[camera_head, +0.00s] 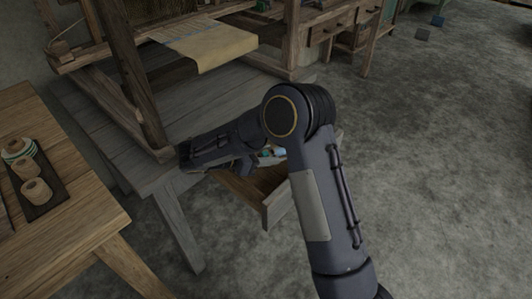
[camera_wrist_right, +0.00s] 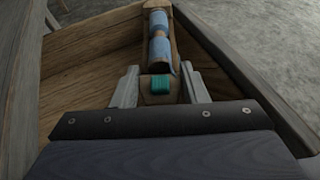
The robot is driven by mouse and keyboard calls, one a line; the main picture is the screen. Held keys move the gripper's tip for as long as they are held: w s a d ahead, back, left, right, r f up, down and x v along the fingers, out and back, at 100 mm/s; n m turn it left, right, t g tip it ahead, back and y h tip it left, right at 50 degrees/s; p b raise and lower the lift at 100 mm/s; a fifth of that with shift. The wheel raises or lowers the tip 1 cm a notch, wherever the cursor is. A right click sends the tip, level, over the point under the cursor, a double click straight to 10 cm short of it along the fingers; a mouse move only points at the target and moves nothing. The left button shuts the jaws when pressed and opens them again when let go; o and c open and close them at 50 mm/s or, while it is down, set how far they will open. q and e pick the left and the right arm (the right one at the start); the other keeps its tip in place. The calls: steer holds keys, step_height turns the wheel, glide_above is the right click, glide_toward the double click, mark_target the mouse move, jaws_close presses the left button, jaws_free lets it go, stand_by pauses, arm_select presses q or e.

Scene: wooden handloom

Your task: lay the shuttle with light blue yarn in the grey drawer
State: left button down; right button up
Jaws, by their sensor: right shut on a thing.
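The shuttle with light blue yarn (camera_wrist_right: 158,47) is a wooden piece with light blue windings and a teal patch at its near end. My right gripper (camera_wrist_right: 160,78) is shut on it near that end. The shuttle is over or inside the open grey drawer (camera_head: 278,209); whether it touches the bottom I cannot tell. The drawer's brown wooden inside also shows in the wrist view (camera_wrist_right: 80,72). In the head view a bit of the light blue yarn (camera_head: 280,150) shows behind my right arm, which hides most of the shuttle. My left gripper is not in view.
The drawer is pulled out from a grey table (camera_head: 178,215) beside the wooden loom with its tan cloth (camera_head: 207,45). A brown table (camera_head: 85,225) at the left bears a dark tray (camera_head: 48,204) with several spools. Open floor lies to the right.

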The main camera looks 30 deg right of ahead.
steer(key=shift+f, duration=0.3)
steer(key=o, duration=1)
steer(key=shift+o, duration=0.2)
steer(key=shift+r, duration=0.1)
